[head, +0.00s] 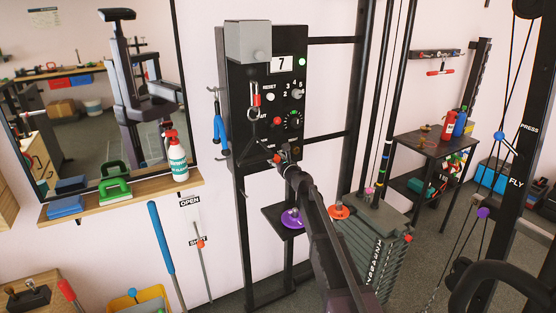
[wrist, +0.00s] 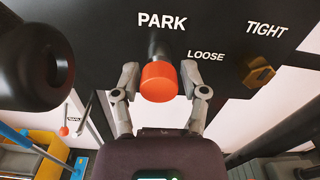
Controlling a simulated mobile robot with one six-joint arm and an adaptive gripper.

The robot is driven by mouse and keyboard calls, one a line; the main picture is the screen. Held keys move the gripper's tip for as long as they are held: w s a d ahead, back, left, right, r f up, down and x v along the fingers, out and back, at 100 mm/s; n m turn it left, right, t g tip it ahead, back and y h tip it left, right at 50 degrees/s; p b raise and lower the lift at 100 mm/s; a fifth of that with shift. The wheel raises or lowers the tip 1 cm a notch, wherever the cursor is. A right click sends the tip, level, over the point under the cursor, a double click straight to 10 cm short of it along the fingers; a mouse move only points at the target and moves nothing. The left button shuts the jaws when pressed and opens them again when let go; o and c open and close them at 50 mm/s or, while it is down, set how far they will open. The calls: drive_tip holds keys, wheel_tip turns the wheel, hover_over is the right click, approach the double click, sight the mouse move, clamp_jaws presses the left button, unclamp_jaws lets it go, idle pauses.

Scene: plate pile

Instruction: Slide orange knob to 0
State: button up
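An orange-red knob (wrist: 159,82) sticks out on a dark stem below the word PARK in the wrist view. My gripper (wrist: 158,76) is open, with one finger on each side of this knob. Small gaps show between the knob and both fingers, so it is not clamped. In the head view my gripper (head: 283,156) is at the lower edge of the black panel (head: 240,100) and hides part of it. No 0 mark is readable in either view.
A yellow-brown knob (wrist: 258,75) sits near LOOSE and TIGHT to the right. A dark round part (wrist: 45,68) is close on the left. The panel has a 7 display (head: 284,64) and a red button (head: 277,121). A wall slider (head: 200,243) reads OPEN and SHUT.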

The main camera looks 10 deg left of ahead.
sight(277, 160)
clamp_jaws()
drive_tip(key=shift+v, duration=1.35)
drive_tip(key=o, duration=0.6)
unclamp_jaws()
drive_tip(key=shift+s+d, duration=0.1)
drive_tip(key=shift+s, duration=0.1)
drive_tip(key=v, duration=1.1)
drive_tip(key=shift+s+d, duration=0.15)
drive_tip(key=shift+d, duration=0.05)
